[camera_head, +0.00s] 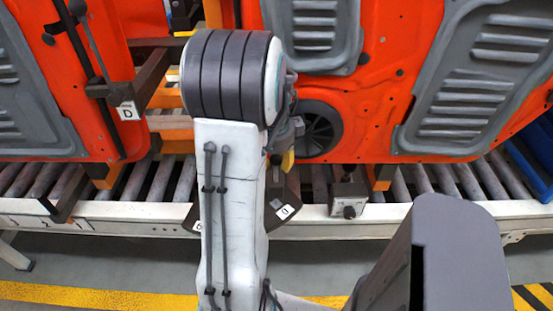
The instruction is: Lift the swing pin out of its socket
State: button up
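I cannot make out the swing pin or its socket for certain. My arm stands in front of the middle of the door line and hides what lies behind it. A small yellow piece (288,160) shows just past the right side of my arm, below dark grey parts that seem to belong to my gripper (288,135). The fingers are mostly hidden, so I cannot tell whether they are open or shut, or whether they touch anything. A small grey block with a dark knob (348,198) sits on the conveyor's front edge, right of my arm.
Orange door panels with grey inserts stand upright behind, at left (95,85) and right (385,80). A roller conveyor (420,185) runs across below them. Dark brackets (105,90) jut forward at left, one with a tag "D". Yellow floor stripes (90,296) lie in front.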

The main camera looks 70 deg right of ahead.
grip_shut()
jog(key=shift+d+r+p, duration=0.1)
jog(key=shift+r+p, duration=0.65)
jog(key=shift+r, duration=1.65)
jog(key=o, duration=0.6)
grip_release()
jog(key=r, duration=0.4)
jog(key=a+r, duration=0.1)
jog(key=r, duration=0.2)
jog(key=a+r, duration=0.1)
jog(key=r, duration=0.3)
jog(key=shift+s+a+r, duration=0.2)
jog(key=shift+s+r, duration=0.05)
jog(key=shift+r, duration=0.1)
